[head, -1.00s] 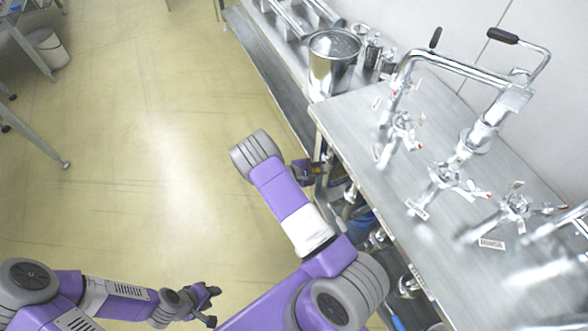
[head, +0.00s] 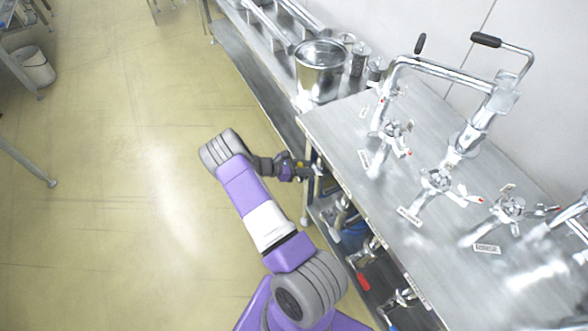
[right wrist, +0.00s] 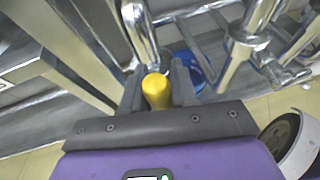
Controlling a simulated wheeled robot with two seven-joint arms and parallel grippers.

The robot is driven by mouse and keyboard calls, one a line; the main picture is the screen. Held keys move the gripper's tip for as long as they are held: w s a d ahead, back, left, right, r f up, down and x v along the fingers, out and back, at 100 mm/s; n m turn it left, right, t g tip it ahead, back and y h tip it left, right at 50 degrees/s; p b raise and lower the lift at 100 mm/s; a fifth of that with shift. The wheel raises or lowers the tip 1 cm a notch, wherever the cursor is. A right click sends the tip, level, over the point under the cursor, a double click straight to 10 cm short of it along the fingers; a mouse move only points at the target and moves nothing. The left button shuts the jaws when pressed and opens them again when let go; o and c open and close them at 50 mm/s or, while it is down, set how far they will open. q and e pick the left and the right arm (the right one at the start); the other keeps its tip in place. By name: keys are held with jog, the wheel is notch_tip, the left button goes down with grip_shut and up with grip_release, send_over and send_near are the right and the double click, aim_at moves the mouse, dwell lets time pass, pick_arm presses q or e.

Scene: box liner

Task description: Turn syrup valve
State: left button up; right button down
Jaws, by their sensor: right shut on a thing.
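My right gripper (head: 300,171) is beside the left edge of the steel table, at the level of the space under its top. In the right wrist view, its two dark fingers (right wrist: 158,88) are shut on a yellow-ended handle (right wrist: 156,91). A shiny metal bar (right wrist: 140,30) runs just beyond the yellow end. I cannot tell from the pictures how far the valve is turned. Under the table top in the head view is another valve with a red handle (head: 363,282). My left gripper is not in view.
The steel table (head: 345,150) carries several chrome taps (head: 437,181) with small labels. A metal pot (head: 320,68) stands behind it. A blue container (right wrist: 188,70) sits below the pipes. The floor (head: 120,200) to the left is open.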

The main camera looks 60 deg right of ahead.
dwell(0.3)
jog(key=c, duration=1)
grip_release()
jog(key=shift+w, duration=0.1)
jog(key=p+v, duration=0.1)
jog(key=v, duration=0.6)
jog(key=shift+w+a+r, duration=0.1)
jog(key=shift+w+a, duration=0.05)
jog(key=shift+a, duration=0.05)
